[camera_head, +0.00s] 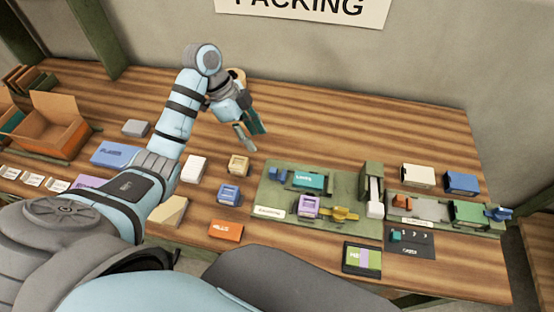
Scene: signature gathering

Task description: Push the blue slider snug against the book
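A small blue piece with a wing-like shape (498,213) sits at the right end of the right green fixture, beside a green block (467,212) that looks like a book. Another small blue piece (278,175) sits on the left green board, left of a teal labelled block (311,181). I cannot tell for sure which blue piece is the slider, or whether either touches its block. My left gripper (250,130) hangs above the table, left of and behind the boards, fingers apart and empty. My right gripper is not in view.
A purple block (308,207) and a yellow winged piece (341,214) share the left board (272,195) with an upright green press (371,183). Loose blocks lie around, including an orange one (226,230). An open cardboard box (55,125) stands left.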

